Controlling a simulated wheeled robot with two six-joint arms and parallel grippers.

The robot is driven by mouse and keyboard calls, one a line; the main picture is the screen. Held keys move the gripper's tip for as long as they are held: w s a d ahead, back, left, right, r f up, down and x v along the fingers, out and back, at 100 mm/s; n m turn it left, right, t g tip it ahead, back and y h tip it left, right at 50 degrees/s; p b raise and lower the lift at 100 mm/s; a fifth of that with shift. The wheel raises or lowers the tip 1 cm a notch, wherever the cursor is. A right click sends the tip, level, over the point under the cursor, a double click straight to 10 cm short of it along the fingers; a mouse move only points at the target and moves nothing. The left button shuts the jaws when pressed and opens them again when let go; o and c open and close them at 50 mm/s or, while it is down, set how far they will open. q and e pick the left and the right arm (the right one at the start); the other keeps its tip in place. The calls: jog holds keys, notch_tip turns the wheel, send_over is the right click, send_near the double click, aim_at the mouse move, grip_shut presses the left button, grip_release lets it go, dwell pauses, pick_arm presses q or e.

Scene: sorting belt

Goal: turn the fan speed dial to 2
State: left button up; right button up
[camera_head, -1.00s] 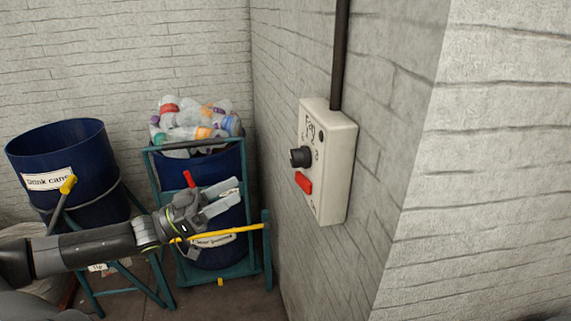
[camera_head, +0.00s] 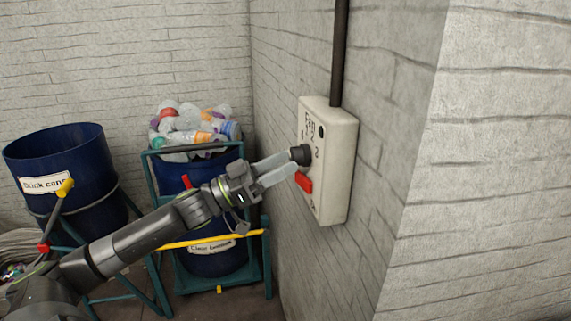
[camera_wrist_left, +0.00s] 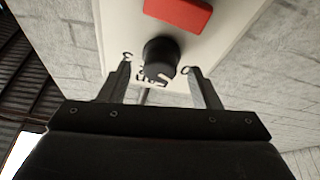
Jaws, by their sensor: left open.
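The fan control box (camera_head: 335,165) is a white panel on the right-hand wall, with a black conduit running up from it. Its black dial (camera_head: 301,155) sticks out on the front, with dark markings around it. A red switch (camera_head: 304,182) sits below the dial. My left gripper (camera_head: 288,164) is open, its fingertips close to the dial. In the left wrist view the dial (camera_wrist_left: 160,54) stands between the two spread fingers, with a gap on each side; some markings are partly hidden. The red switch (camera_wrist_left: 178,13) shows beyond it. My right gripper is not in view.
A blue drum (camera_head: 60,165) labelled for drink cans stands at the left. Another blue drum (camera_head: 225,262) full of plastic bottles (camera_head: 190,128) stands in a teal frame (camera_head: 268,265) behind my left arm. The wall corner lies right of the box.

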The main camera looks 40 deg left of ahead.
pick_arm(q)
jog(key=shift+w+d+r, duration=0.3)
jog(key=shift+w+d, duration=0.05)
jog(key=shift+w, duration=0.2)
jog(key=c, duration=1)
